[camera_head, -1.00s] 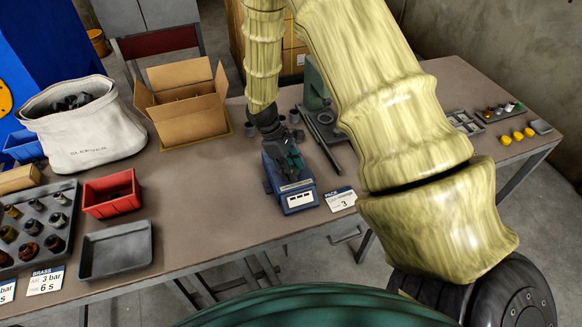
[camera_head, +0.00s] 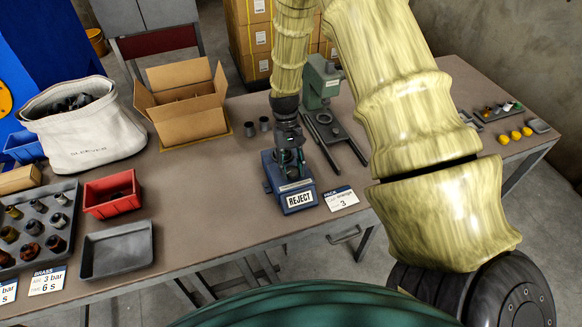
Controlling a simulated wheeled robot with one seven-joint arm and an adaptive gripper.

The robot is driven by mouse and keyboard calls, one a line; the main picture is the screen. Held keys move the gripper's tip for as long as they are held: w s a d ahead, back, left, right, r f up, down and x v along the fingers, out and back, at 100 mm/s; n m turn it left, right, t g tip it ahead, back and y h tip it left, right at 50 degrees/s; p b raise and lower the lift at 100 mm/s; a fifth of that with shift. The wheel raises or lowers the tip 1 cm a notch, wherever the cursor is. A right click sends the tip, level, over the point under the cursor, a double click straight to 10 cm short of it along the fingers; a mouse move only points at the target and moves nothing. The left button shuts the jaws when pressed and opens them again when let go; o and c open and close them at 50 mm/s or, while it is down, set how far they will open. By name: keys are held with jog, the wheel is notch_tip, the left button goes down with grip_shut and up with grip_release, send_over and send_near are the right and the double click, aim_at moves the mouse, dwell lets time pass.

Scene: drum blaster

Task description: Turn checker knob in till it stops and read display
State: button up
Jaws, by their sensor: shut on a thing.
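The checker (camera_head: 270,178) is a small blue device on the workbench, in the middle of the head view. My gripper (camera_head: 291,160) is dark and points down at the top of the checker. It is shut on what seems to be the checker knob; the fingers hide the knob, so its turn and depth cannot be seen. Whether a part sits in the checker is also hidden.
A card marked 3 (camera_head: 341,198) lies right of the checker. A green press (camera_head: 320,82) and dark bars stand behind it. A red bin (camera_head: 111,193), empty grey tray (camera_head: 116,250) and cardboard box (camera_head: 187,115) are left.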

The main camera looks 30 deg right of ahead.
jog(key=m+y, duration=0.1)
jog(key=m, duration=0.1)
jog(key=m+t, duration=0.1)
jog(key=m, duration=0.2)
jog(key=shift+d+m+y, duration=0.15)
jog(key=shift+m+y, duration=0.15)
jog(key=shift+y, duration=0.1)
jog(key=m+t, duration=0.1)
jog(key=m, duration=0.2)
jog(key=m+t+y, duration=0.1)
jog(key=m, duration=0.2)
jog(key=shift+s+p, duration=0.15)
jog(key=shift+p, duration=0.25)
jog(key=shift+t, duration=0.3)
jog(key=o, duration=1)
jog(key=v, duration=1.2)
jog(key=shift+d, duration=0.2)
jog(key=shift+f, duration=0.1)
